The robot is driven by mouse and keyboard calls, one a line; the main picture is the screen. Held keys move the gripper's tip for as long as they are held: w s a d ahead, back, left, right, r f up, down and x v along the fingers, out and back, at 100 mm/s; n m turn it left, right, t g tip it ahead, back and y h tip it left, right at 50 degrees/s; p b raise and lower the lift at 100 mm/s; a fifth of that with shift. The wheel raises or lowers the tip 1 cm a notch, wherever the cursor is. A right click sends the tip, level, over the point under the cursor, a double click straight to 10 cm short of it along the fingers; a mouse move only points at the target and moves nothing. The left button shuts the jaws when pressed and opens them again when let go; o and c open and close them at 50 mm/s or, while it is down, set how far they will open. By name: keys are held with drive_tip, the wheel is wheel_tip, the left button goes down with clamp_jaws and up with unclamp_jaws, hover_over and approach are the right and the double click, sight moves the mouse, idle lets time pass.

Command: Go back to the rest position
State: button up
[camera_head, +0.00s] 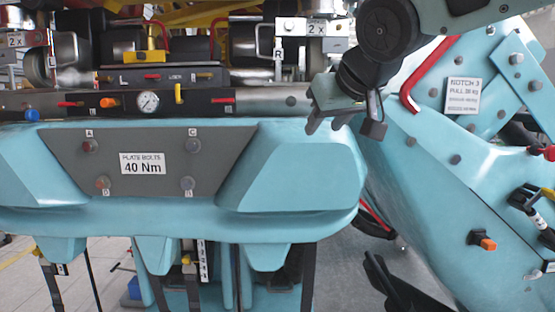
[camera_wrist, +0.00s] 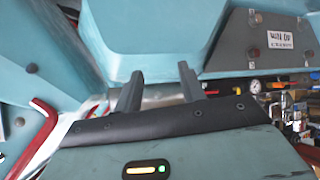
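My gripper (camera_head: 343,122) is at the upper right of the head view, in front of the teal coaster car's front corner. Its two dark fingers stand apart with nothing visible between them. In the wrist view the open fingers (camera_wrist: 158,84) point toward the teal body (camera_wrist: 150,50). I cannot tell whether they touch it. The grey plate (camera_head: 160,150) with the "PLATE BOLTS 40 Nm" label (camera_head: 143,163) is left of my gripper. It also shows at the upper right of the wrist view (camera_wrist: 250,45).
A red bar (camera_head: 425,75) is close to the right of my gripper and also shows in the wrist view (camera_wrist: 38,130). A gauge (camera_head: 148,101) and small levers line the shelf at left. An orange-tipped knob (camera_head: 487,243) sits on the right teal beam (camera_head: 440,190).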

drive_tip(key=s+f+n+g, duration=0.1)
drive_tip(key=s+f+g, duration=0.1)
drive_tip(key=s+f, duration=0.5)
drive_tip(key=s+f+n+g, duration=0.1)
drive_tip(key=s+f+g, duration=0.3)
drive_tip(key=f, duration=0.5)
drive_tip(key=s+d+f+g+h, duration=0.1)
drive_tip(key=s+d+f+g, duration=0.1)
drive_tip(key=s+f, duration=0.5)
drive_tip(key=s+d+f+n+g+h, duration=0.1)
drive_tip(key=s+d+f+g, duration=0.1)
drive_tip(key=s+f, duration=0.4)
drive_tip(key=s+d, duration=0.1)
drive_tip(key=s, duration=0.4)
drive_tip(key=shift+s+d+f, duration=0.15)
drive_tip(key=shift+d+f, duration=0.15)
drive_tip(key=shift+f, duration=0.1)
drive_tip(key=shift+a, duration=0.1)
